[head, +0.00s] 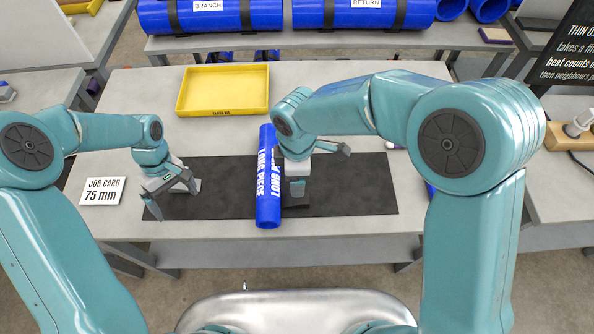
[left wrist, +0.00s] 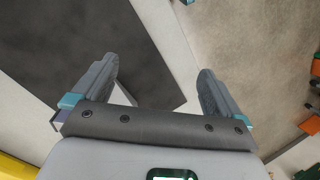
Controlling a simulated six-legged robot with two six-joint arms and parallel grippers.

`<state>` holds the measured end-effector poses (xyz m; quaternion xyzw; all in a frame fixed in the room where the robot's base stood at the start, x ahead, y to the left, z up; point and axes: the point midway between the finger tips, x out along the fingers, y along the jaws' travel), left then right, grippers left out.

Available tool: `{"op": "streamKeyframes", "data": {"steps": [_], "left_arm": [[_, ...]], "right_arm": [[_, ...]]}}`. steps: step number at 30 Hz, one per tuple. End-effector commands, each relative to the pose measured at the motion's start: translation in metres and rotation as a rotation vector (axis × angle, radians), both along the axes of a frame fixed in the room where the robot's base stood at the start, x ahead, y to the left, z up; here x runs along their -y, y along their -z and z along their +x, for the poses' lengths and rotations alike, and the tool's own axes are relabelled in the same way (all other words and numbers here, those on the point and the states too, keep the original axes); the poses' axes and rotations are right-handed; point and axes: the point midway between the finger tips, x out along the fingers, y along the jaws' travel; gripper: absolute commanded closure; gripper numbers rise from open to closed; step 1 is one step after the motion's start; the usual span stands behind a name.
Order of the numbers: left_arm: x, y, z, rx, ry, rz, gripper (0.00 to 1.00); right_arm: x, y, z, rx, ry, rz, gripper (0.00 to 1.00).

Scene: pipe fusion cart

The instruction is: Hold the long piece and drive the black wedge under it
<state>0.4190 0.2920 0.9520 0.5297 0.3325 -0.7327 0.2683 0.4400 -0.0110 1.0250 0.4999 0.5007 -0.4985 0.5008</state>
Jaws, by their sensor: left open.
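The long piece, a blue pipe labelled LONG PIECE (head: 268,205), lies lengthwise across the black mat, its near end over the mat's front edge. A dark block, apparently the black wedge (head: 296,206), sits against its right side; how far it reaches under the pipe is hidden. My right gripper (head: 297,188) is low over this block, right of the pipe; its fingers are too hidden to tell open from shut. My left gripper (head: 170,198) is open over the mat's left end, well left of the pipe. Its spread fingers (left wrist: 157,90) show empty in the left wrist view.
A yellow tray (head: 223,112) stands at the back of the table. A job card reading 75 mm (head: 102,191) lies at the left. The mat (head: 360,190) is clear at right.

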Motion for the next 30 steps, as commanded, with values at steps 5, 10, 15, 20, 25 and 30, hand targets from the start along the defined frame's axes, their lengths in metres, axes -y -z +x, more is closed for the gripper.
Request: {"op": "streamKeyframes", "data": {"steps": [5,10,15,20,25,30], "left_arm": [[-0.017,0.010,-0.036,-0.075,-0.141,0.034,0.00],[-0.029,0.016,-0.067,-0.141,-0.262,0.068,0.00],[-0.035,0.019,-0.088,-0.185,-0.344,0.093,0.00],[-0.037,0.020,-0.096,-0.202,-0.376,0.104,0.00],[-0.037,0.021,-0.097,-0.204,-0.380,0.104,0.00],[-0.037,0.021,-0.097,-0.203,-0.379,0.105,0.00]], "right_arm": [[0.000,0.000,0.000,0.000,0.000,0.000,0.29],[0.000,0.000,0.000,0.000,0.000,0.000,0.29],[0.000,0.000,0.000,0.000,0.000,0.000,0.29],[0.000,0.000,0.000,0.000,0.000,0.000,0.29],[0.000,0.000,0.000,0.000,0.000,0.000,0.29],[0.000,0.000,0.000,0.000,0.000,0.000,0.29]]}}
